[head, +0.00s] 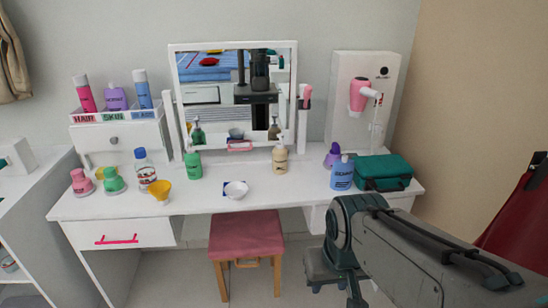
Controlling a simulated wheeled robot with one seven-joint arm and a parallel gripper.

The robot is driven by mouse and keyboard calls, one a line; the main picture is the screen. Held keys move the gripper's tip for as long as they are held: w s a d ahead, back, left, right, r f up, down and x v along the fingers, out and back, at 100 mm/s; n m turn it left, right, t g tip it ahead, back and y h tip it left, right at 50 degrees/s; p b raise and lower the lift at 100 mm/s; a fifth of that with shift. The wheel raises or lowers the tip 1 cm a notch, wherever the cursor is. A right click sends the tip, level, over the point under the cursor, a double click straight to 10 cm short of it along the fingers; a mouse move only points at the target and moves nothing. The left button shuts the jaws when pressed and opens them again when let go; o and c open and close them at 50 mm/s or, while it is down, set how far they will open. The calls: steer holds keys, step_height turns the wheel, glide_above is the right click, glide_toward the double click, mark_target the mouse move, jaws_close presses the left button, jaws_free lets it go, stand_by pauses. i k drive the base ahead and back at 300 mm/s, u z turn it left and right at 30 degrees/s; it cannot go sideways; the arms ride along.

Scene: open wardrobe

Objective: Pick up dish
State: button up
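A small white dish (236,190), shaped like a shallow bowl, sits upright on a dark blue square (226,189) near the front middle of the white dressing table. My gripper (338,284) is at the lower right, in front of the table and below its top, partly hidden by my own arm. It is well apart from the dish, to the right of it and nearer to me. Its fingertips do not show clearly, so I cannot tell whether it is open. I see nothing held in it.
A yellow cup (160,191) and green pump bottle (193,164) stand left of the dish. A cream pump bottle (280,157) stands behind right, a blue bottle (342,174) and teal case (384,172) farther right. A red stool (246,238) stands below. The tabletop right of the dish is clear.

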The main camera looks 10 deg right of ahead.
mark_target(236, 191)
steer(key=z, duration=0.05)
steer(key=k, duration=0.5)
steer(key=u, duration=0.8)
steer(key=i, duration=1.75)
steer(key=z, duration=1.05)
steer(key=i, duration=0.25)
steer(key=z, duration=0.25)
